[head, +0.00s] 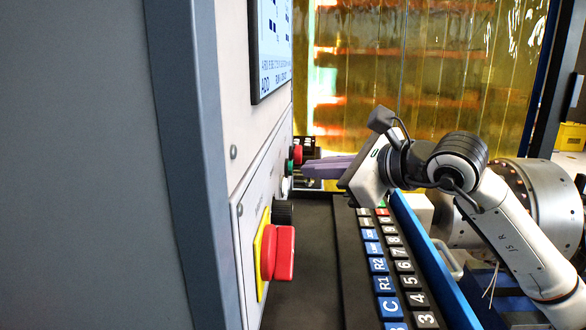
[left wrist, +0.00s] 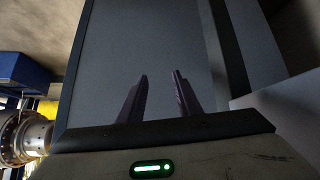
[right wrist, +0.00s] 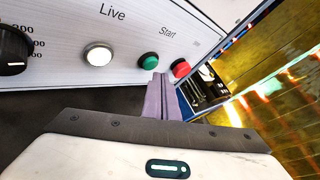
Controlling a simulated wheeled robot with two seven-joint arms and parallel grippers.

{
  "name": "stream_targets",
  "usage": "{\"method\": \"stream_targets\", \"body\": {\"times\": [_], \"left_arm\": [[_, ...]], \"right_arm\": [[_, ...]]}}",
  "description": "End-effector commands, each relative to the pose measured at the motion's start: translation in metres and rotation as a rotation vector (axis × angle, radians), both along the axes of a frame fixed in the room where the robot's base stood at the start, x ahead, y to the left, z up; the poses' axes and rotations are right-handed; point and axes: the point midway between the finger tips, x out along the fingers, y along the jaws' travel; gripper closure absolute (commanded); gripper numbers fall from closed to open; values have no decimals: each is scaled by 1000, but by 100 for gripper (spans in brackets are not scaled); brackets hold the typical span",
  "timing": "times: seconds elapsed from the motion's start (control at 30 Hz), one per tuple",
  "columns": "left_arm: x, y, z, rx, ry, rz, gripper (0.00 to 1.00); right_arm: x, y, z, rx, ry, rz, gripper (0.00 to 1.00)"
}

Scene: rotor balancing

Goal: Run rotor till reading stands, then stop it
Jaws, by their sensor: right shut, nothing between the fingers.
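My right gripper (head: 306,170) is shut and empty, its purple fingers pointing left at the control panel (head: 250,190). In the right wrist view its fingertips (right wrist: 160,77) are at the lower edge of the green button (right wrist: 149,61), between it and the red button (right wrist: 181,69). I cannot tell whether they touch. A "Start" label is above the green button. The screen (head: 270,45) is lit but cut off and steeply angled; "ADD" shows, no clear reading. My left gripper (left wrist: 159,75) is open and empty, facing a plain grey surface. The rotor is not in view.
A black knob (head: 282,212) and a white lamp button (right wrist: 98,55) are near the Start button. A key strip (head: 385,285) runs below my right arm. A yellow curtain (head: 430,80) hangs behind.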

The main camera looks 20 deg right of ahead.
Motion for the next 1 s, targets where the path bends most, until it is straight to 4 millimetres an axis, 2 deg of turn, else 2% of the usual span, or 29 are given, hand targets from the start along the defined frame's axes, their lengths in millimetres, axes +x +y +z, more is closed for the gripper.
{"method": "stream_targets", "body": {"times": [0.2, 1.0], "left_arm": [[1, 0, 0, 0, -2, 1, 69], [1, 0, 1, 0, -2, 0, 69]], "right_arm": [[3, 6, 0, 0, 1, 1, 100], [5, 11, 0, 0, 0, 0, 100]]}}
